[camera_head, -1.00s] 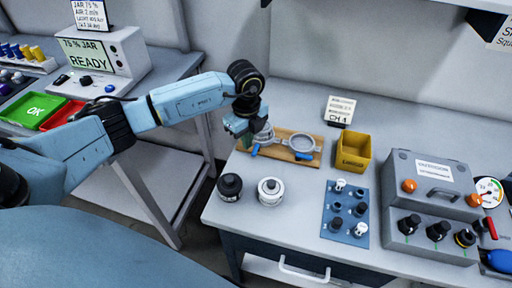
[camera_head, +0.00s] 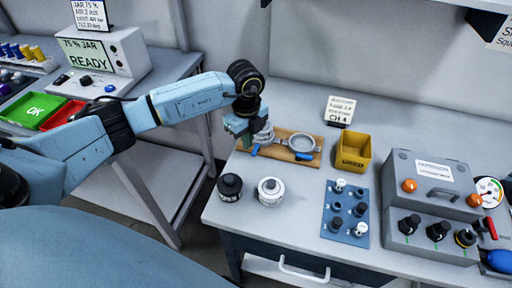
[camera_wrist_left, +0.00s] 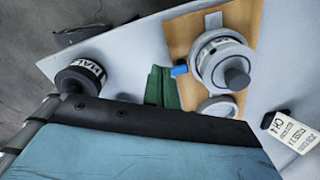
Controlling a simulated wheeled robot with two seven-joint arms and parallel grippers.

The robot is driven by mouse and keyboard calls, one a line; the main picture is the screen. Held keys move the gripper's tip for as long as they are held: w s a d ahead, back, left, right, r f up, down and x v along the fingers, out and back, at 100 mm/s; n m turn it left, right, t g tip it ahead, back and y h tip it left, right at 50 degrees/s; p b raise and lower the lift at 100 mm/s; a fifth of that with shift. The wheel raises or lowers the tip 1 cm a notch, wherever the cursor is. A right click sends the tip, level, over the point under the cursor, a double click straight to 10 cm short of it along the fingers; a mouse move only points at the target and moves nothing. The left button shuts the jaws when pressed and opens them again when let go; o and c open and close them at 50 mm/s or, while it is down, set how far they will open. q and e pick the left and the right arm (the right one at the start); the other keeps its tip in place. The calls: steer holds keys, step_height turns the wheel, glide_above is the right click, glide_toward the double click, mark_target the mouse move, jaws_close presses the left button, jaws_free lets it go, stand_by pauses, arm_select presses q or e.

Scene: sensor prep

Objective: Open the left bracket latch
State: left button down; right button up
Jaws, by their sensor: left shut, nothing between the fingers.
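The left bracket (camera_head: 265,135) stands on a wooden board (camera_head: 282,133) on the grey bench. In the left wrist view it shows as a grey ring (camera_wrist_left: 208,62) around a labelled cylinder with a dark knob. Its blue latch (camera_head: 254,151) sticks out toward the front; in the wrist view the latch (camera_wrist_left: 180,70) lies close beside my green fingertips. My left gripper (camera_head: 244,139) is shut and empty, pointing down at the left bracket and hiding part of it. Whether it touches the latch, I cannot tell. My right gripper is not in view.
A second bracket ring (camera_head: 301,142) sits to the right. A black jar (camera_head: 230,186) and a white jar (camera_head: 270,191) stand in front. A yellow bin (camera_head: 353,150), a CH 4 card (camera_head: 340,109), a blue knob panel (camera_head: 346,214) and a grey box (camera_head: 434,185) are to the right.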

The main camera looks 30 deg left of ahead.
arm_select(q)
steer(key=shift+f+b, duration=0.5)
steer(key=shift+f, duration=0.4)
